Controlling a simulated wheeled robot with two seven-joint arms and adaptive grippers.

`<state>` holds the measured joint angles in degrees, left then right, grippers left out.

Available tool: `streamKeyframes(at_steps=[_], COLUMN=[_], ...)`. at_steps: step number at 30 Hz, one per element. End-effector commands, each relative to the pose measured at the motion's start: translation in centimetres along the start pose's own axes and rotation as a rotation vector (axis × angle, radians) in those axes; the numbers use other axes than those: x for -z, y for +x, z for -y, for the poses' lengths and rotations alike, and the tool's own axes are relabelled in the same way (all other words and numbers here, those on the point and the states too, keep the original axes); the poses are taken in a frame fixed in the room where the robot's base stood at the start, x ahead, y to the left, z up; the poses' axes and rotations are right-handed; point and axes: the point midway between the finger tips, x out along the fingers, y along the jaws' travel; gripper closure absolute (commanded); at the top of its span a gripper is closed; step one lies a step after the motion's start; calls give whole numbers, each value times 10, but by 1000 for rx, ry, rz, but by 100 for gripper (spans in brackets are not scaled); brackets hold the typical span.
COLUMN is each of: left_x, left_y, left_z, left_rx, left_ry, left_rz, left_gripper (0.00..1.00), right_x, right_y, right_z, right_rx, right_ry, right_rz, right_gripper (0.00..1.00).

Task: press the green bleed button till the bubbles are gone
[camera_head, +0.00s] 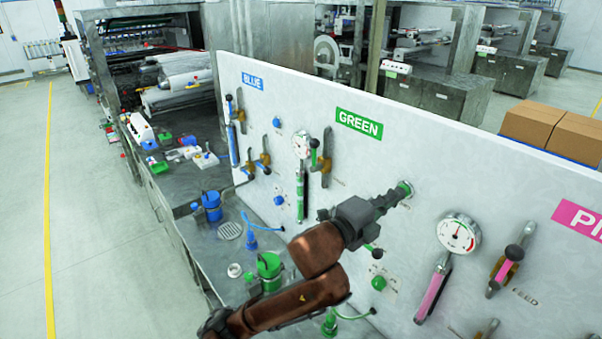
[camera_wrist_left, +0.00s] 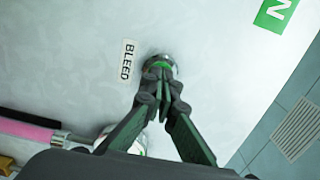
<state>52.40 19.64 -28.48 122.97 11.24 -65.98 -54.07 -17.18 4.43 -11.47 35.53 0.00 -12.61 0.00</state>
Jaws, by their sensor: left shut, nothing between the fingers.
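The green bleed button (camera_head: 405,187) sits in a metal ring on the white panel (camera_head: 420,130), right of the GREEN sign (camera_head: 359,124). In the wrist view the button (camera_wrist_left: 159,61) is beside a BLEED label (camera_wrist_left: 127,60). My left gripper (camera_head: 398,194) is shut and empty, its tips at the button. In the wrist view the fingertips (camera_wrist_left: 163,78) overlap the green face; how far it is pressed I cannot tell. The green sight tube (camera_head: 299,196) is under a gauge to the left; bubbles are too small to make out. My right gripper is out of view.
A large gauge (camera_head: 458,234) and a pink tube (camera_head: 432,290) are on the panel right of my left arm. Valve levers (camera_head: 315,155) stick out to the left. A green pump (camera_head: 269,268) stands on the metal bench below.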

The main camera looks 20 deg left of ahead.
Motion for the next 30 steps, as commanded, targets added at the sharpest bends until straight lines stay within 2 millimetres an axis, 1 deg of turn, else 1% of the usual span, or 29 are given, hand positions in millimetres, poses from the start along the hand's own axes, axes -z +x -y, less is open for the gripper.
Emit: streamKeyframes(at_steps=[2, 7, 18, 30], left_x=[0, 0, 0, 0], left_y=[2, 0, -16, -17], left_z=[0, 0, 1, 0], left_rx=[0, 0, 0, -1], left_ry=[0, 0, 1, 0], left_rz=[0, 0, 0, 0], left_gripper=[100, 100, 100, 100], right_x=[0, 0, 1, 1], right_y=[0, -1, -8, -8], right_z=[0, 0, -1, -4], right_rx=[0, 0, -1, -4], right_ry=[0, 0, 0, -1], right_rz=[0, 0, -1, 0], right_gripper=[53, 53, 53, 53])
